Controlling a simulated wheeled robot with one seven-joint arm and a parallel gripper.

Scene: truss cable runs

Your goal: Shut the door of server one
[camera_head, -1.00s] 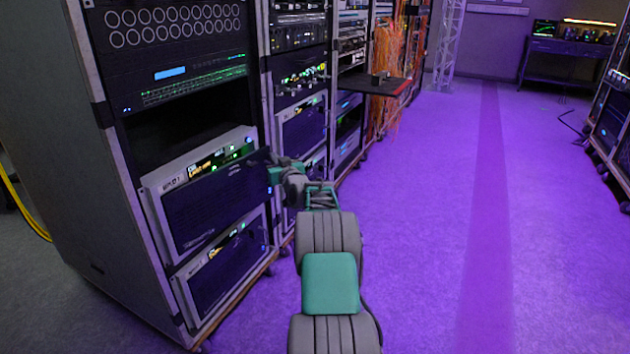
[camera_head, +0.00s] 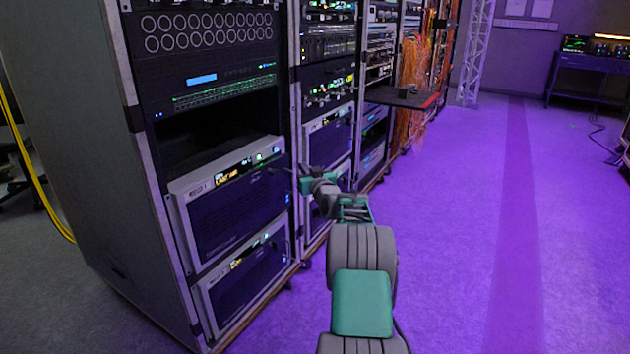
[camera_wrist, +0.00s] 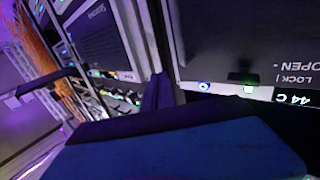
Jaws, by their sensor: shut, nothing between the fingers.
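Server one (camera_head: 178,190) is the upper pale-framed unit low in the nearest rack. Its dark door (camera_head: 235,205) lies about flush with the frame in the head view; I cannot tell if it is latched. My gripper (camera_head: 277,171) is shut and empty, at the door's upper right, close to the front. In the wrist view my gripper (camera_wrist: 162,92) shows as dark fingers beside the edge of a dark panel (camera_wrist: 240,40). That panel reads LOCK and OPEN, upside down, above a lit strip (camera_wrist: 290,97). Whether the fingertips touch the door is unclear.
A similar server (camera_head: 245,275) sits directly below. More racks (camera_head: 328,130) continue to the right, with a shelf (camera_head: 400,97) jutting out and orange cables (camera_head: 415,65) hanging. The purple-lit floor (camera_head: 450,230) to the right is clear.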

